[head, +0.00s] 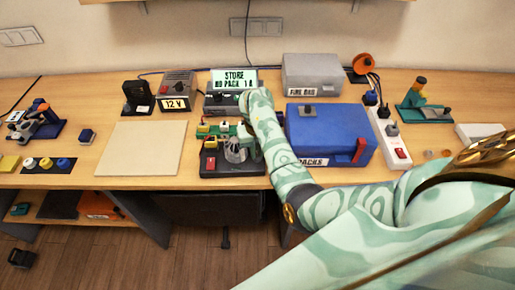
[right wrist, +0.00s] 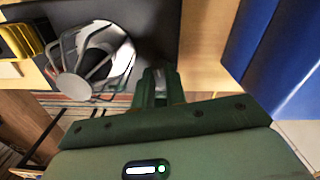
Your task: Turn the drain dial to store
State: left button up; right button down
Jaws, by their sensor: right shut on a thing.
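The dark drain box (head: 217,170) stands at the table's front edge, with a caged bulb (head: 235,151) on top. The wire cage also shows large in the right wrist view (right wrist: 95,60). My right gripper (head: 253,146) reaches down onto the box just right of the cage. In the right wrist view its fingers (right wrist: 158,84) are together, pointing at the dark top. It is shut on what seems to be the drain dial, which the fingers hide, so its setting cannot be read. My left gripper is not in view.
A blue case (head: 325,135) stands close to the right of my gripper. A grey box with a knob (head: 222,103) is behind, a 12 V supply (head: 177,88) to its left. A power strip (head: 387,140) is at right. A bare pale mat (head: 141,148) lies left.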

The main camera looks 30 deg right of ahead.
jog(key=n+p, duration=0.2)
jog(key=n, duration=0.3)
jog(key=shift+a+r+n+p, duration=0.1)
jog(key=shift+r+n+p, duration=0.05)
jog(key=shift+n+p, duration=1)
jog(key=shift+n, duration=1.15)
jog(key=c, duration=1.4)
grip_release()
jog(key=shift+c, duration=0.2)
notch_tip(320, 180, up, 16)
jog(key=p, duration=0.5)
jog(key=shift+p, duration=0.35)
